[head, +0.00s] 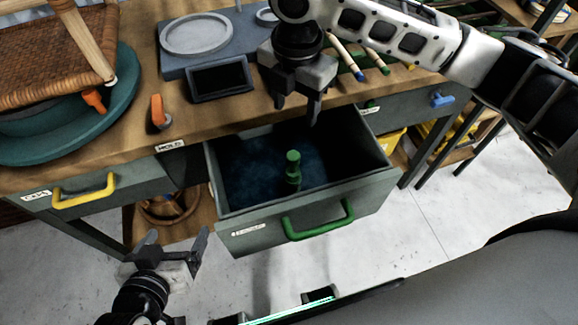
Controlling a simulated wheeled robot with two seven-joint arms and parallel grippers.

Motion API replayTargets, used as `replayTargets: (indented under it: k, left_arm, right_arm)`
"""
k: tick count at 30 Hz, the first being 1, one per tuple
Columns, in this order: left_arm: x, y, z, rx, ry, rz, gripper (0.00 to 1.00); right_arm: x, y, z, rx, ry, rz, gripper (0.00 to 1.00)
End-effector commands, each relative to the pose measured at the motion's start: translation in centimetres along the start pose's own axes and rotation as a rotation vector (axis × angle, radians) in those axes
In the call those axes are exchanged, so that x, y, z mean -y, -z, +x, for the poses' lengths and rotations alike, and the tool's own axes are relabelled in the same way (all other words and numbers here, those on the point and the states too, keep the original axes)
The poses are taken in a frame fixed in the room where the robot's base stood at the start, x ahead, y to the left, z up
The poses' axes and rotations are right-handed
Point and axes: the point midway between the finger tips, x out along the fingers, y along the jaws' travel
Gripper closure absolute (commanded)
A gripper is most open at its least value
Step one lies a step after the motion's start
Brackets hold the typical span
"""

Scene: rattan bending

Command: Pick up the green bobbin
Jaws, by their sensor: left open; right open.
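The green bobbin (293,171) stands upright inside an open drawer (262,231) with a green handle. My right gripper (297,112) is open and empty, pointing down over the back part of the drawer. It is above and behind the bobbin, and apart from it. My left gripper (177,243) is open and empty, low in front of the bench, left of the open drawer. The bobbin's base on the dark blue drawer floor is partly hard to make out.
A shut drawer with a yellow handle (83,192) is at left, and a blue handle (442,99) at right. On the bench top (215,118) are a grey scale-like device (198,38), an orange clamp (158,111) and a woven chair seat (50,62).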

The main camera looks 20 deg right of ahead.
Motion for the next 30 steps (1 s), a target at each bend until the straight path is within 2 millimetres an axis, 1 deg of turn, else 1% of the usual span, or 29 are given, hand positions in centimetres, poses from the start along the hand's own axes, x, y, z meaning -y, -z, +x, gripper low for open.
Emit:
replayTargets:
  k: [2,12,16,23,27,30]
  left_arm:
    - [0.0,-0.4,0.0,0.006,-0.001,-0.003,0.15]
    - [-0.1,-1.4,0.2,0.016,-0.005,-0.015,0.15]
    - [-0.2,-1.4,0.2,0.012,-0.007,-0.019,0.15]
    - [-0.2,-1.2,0.2,0.007,-0.009,-0.022,0.15]
    - [-0.2,-1.2,0.3,0.003,-0.01,-0.025,0.15]
    - [-0.2,-1.2,0.4,-0.002,-0.012,-0.028,0.15]
  right_arm:
    - [0.1,-0.1,1.0,0.001,0.009,-0.004,0.49]
    - [0.1,0.0,8.1,0.0,0.006,-0.003,0.49]
    - [0.1,0.0,9.8,0.0,0.003,-0.002,0.49]
    - [0.1,0.2,11.3,0.0,0.003,-0.003,0.49]
    - [0.2,0.5,13.6,0.0,0.005,-0.003,0.49]
    - [0.2,0.5,14.9,0.0,0.003,-0.003,0.49]
